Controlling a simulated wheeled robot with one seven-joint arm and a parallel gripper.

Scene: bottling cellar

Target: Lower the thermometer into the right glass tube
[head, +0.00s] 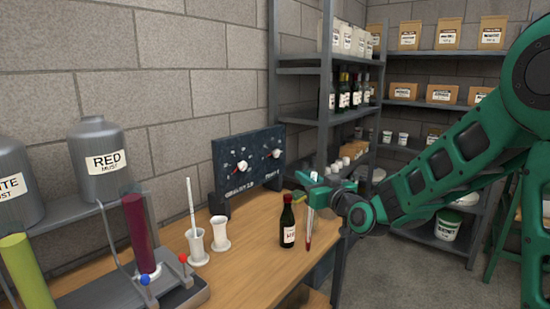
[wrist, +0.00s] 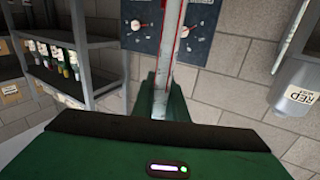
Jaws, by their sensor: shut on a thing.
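My gripper (head: 314,190) is shut on the thermometer (head: 309,226), a thin pale glass rod with a red lower tip. It hangs nearly upright above the right end of the wooden bench. In the wrist view the thermometer (wrist: 173,60) shows as a clear rod with a red line, between the green fingers (wrist: 160,95). The right glass tube (head: 139,232) holds dark red liquid and stands at the left on a grey stand. The left glass tube (head: 25,272) holds yellow-green liquid. My gripper is far to the right of both tubes.
A dark bottle (head: 287,223) stands just left of the thermometer. Two white holders (head: 197,248) (head: 220,235), one with a white rod, stand between it and the tubes. A dial panel (head: 246,168) is behind. A RED must vessel (head: 101,158) sits on a shelf above the tubes.

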